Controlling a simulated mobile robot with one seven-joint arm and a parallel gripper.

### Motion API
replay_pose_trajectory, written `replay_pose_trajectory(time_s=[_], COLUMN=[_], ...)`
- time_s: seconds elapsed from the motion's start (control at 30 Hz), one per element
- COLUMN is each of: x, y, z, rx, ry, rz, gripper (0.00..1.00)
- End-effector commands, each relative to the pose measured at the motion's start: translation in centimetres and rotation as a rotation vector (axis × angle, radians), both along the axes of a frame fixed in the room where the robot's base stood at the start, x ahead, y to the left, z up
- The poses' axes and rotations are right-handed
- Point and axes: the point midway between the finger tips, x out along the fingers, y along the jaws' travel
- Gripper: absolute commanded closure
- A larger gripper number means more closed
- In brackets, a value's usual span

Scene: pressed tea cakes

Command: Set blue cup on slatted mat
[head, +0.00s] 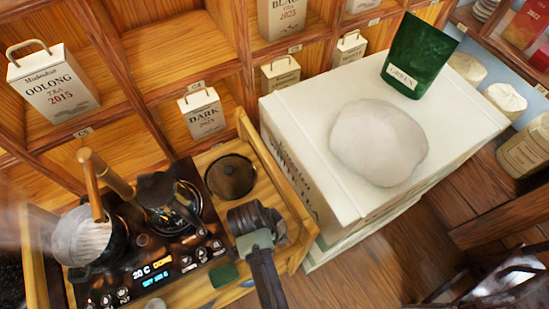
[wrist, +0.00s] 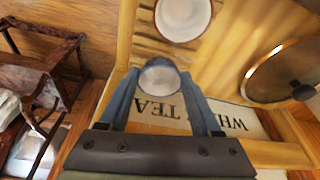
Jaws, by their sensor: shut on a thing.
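My gripper (wrist: 160,92) is shut on a small round cup, the blue cup (wrist: 160,76), with a grey-blue rim and pale inside. The cup is between the fingertips in the wrist view, above the wooden tray's edge and the white box's lettered side. The slatted mat (wrist: 150,46) seems to be the pale slatted patch beyond the cup, partly hidden. A white cup with a brown rim (wrist: 183,14) stands there. In the head view my gripper (head: 254,218) is over the tray's right part, and the held cup cannot be made out.
A glass lid (head: 231,177) lies on the tray; it also shows in the wrist view (wrist: 280,72). A stove (head: 150,260) with a dark kettle (head: 160,193) and a pot (head: 85,237) is at left. A large white box (head: 310,125) stands at right.

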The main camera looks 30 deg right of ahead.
Motion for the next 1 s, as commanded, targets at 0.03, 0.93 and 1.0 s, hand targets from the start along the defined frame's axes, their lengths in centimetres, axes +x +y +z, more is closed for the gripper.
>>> replay_pose_trajectory(time_s=[0.03, 0.93, 1.0], x=[0.0, 0.0, 0.0], y=[0.0, 0.0, 0.0], z=[-0.7, -1.6, -1.4], rx=[0.0, 0.0, -0.001], ry=[0.001, -0.002, -0.002], rz=[0.001, 0.001, 0.001], gripper=[0.89, 0.05, 0.05])
